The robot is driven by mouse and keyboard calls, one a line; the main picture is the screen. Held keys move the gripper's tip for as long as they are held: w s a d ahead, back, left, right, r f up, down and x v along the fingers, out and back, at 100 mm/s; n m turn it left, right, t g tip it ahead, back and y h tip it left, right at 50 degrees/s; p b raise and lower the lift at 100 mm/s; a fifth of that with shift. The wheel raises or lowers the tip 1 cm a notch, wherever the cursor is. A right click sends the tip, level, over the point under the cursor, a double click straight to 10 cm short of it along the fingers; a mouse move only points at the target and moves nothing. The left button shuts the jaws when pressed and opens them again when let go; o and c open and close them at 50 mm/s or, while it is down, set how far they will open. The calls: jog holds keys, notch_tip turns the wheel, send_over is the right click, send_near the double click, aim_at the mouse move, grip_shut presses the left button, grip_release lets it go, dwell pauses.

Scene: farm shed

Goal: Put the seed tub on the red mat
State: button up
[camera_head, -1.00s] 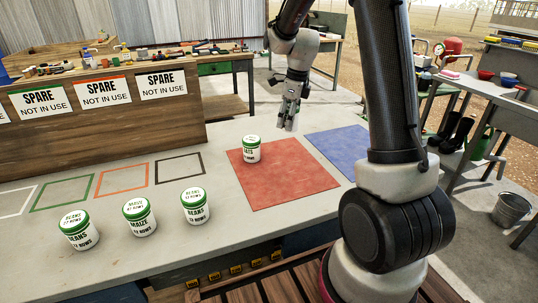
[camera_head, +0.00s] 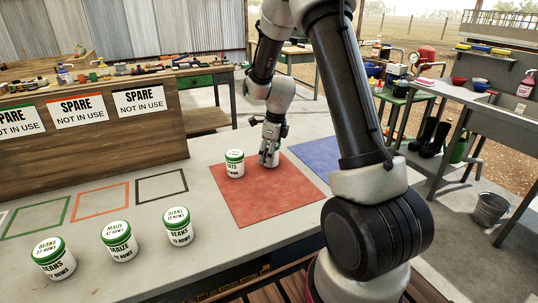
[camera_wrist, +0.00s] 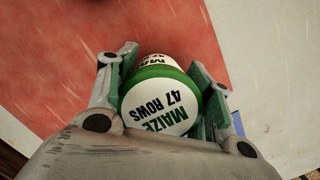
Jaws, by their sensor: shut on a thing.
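My gripper (camera_head: 269,155) is low over the far part of the red mat (camera_head: 263,207) in the head view. In the wrist view my gripper (camera_wrist: 165,75) is shut on a white tub with a green-rimmed lid (camera_wrist: 154,112), which reads MAIZE 47 ROWS. The red mat (camera_wrist: 50,55) shows behind it there. In the head view my fingers mostly hide the held tub. I cannot tell whether its base touches the mat. Another white tub with a green lid (camera_head: 235,164), seemingly labelled OATS, stands on the mat just left of my gripper.
Several white tubs (camera_head: 119,243) stand in a row at the front left. Coloured outlines (camera_head: 101,198) mark the table behind them. A wooden partition (camera_head: 95,160) with SPARE signs stands at the back. A blue mat (camera_head: 318,157) lies right of the red one.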

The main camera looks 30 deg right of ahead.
jog(key=shift+f, duration=0.15)
jog(key=o, duration=1.1)
jog(key=r, duration=0.4)
jog(key=s+r, duration=0.1)
jog(key=r, duration=0.2)
jog(key=d+r, duration=0.1)
jog(key=r, duration=0.3)
jog(key=shift+s+d+r, duration=0.1)
jog(key=shift+s+r, duration=0.05)
jog(key=shift+r, duration=0.2)
jog(key=s+a+r+n+t, duration=0.1)
jog(key=s+r+n+t, duration=0.1)
jog(key=s+r+n, duration=1)
jog(key=s+n+t+h, duration=0.1)
jog(key=s+n, duration=1.4)
jog(key=s, duration=0.2)
jog(key=shift+s+a, duration=0.2)
jog(key=shift+s, duration=0.15)
